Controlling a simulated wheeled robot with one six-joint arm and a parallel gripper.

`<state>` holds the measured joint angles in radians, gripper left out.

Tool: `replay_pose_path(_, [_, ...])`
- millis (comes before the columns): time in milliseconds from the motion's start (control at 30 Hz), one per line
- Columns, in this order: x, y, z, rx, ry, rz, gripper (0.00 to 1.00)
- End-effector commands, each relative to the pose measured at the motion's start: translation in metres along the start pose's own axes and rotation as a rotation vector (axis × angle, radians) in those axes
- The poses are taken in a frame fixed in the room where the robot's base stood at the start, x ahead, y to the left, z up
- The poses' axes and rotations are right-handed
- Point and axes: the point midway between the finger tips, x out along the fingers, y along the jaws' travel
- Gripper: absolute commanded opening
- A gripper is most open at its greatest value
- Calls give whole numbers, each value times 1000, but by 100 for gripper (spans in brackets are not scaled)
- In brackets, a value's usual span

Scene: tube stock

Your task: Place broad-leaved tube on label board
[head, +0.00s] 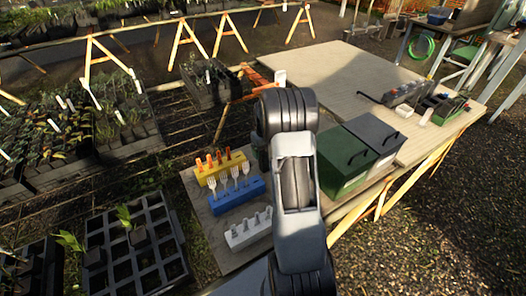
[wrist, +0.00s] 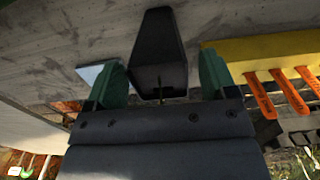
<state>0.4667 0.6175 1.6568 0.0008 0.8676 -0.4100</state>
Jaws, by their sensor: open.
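In the wrist view a black tapered tube (wrist: 159,50) stands against a grey surface, between the two green fingers of my gripper (wrist: 163,82). A narrow gap shows on each side, so the gripper is open around it. No leaves show on this tube, so I cannot tell its kind. A pale flat plate (wrist: 97,73) is partly hidden behind the left finger; I cannot tell if it is the label board. In the head view my arm hides the gripper and this tube. A broad-leaved plant (head: 125,215) stands in the black cell tray (head: 157,215) at lower left.
A yellow block (head: 218,169) with orange-handled tools is close to my gripper, also at right in the wrist view (wrist: 268,55). Blue (head: 236,195) and white (head: 249,231) blocks stand nearer. Green (head: 343,163) and black (head: 375,137) boxes stand right of my arm.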

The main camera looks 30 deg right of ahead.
Motion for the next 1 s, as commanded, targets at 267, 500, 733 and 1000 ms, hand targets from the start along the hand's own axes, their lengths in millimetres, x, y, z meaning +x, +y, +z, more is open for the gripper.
replay_pose_path(267, [-5, 0, 0, 0, 1, 0, 78])
replay_pose_path(500, [-40, 0, -1, 0, 5, 2, 78])
replay_pose_path(733, [-84, 0, -1, 0, 3, 1, 78])
replay_pose_path(1000, [-116, 0, 0, 0, 2, 1, 78])
